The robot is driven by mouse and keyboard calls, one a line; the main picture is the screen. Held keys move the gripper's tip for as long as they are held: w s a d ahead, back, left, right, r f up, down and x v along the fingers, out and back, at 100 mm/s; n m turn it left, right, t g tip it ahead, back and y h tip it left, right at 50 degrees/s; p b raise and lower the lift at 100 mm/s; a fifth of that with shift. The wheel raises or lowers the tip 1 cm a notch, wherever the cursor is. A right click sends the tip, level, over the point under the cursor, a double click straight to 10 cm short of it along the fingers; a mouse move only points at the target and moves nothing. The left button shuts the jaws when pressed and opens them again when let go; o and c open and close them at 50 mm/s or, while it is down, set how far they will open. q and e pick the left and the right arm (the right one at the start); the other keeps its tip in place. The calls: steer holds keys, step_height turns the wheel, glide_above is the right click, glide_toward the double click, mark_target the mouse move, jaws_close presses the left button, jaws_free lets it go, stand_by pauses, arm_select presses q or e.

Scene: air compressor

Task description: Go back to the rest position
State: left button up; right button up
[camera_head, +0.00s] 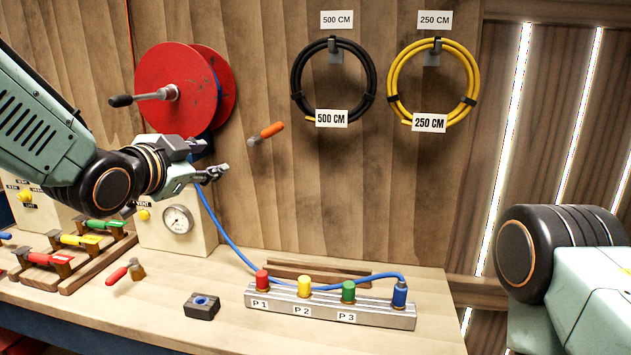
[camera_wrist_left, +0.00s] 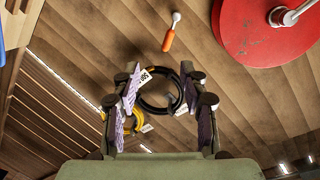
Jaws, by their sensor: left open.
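My left gripper (camera_head: 212,174) is at the left of the head view, in front of the wooden wall and above the workbench. It is open, and nothing shows between its fingers. In the left wrist view its two purple-padded fingers (camera_wrist_left: 165,100) stand apart, with the black hose coil (camera_wrist_left: 160,92) on the wall beyond them. My right arm comes in at the right edge of the head view; its gripper is out of view.
A red reel (camera_head: 163,75) and an orange-handled tool (camera_head: 267,132) are near my left gripper. A blue hose (camera_head: 233,243) runs down to the metal manifold (camera_head: 380,317). A gauge box (camera_head: 190,240) stands below the gripper. Black (camera_head: 371,85) and yellow (camera_head: 473,70) coils hang on the wall.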

arm_select(q)
steer(key=s+a+f+n+g+y+b, duration=0.1)
steer(key=s+f+n+g, duration=0.3)
steer(key=f, duration=0.8)
steer(key=s+a+f+n+g+y+b, duration=0.15)
steer(key=s+f, duration=0.35)
steer(key=f, duration=0.6)
steer(key=s+f+n+g, duration=0.2)
steer(key=s+f+n, duration=0.25)
steer(key=f, duration=0.75)
steer(key=s+f+g+b, duration=0.1)
steer(key=s+f+g, duration=0.1)
steer(key=s+f, duration=0.5)
steer(key=s+f+n+g+b, duration=0.1)
steer(key=s+f+g, duration=0.2)
steer(key=s, duration=0.9)
steer(key=s+a+f+g+y+b, duration=0.1)
steer(key=s+f+g, duration=0.2)
steer(key=s+f, duration=0.7)
steer(key=shift+s+f, duration=0.15)
steer(key=shift+f, duration=0.15)
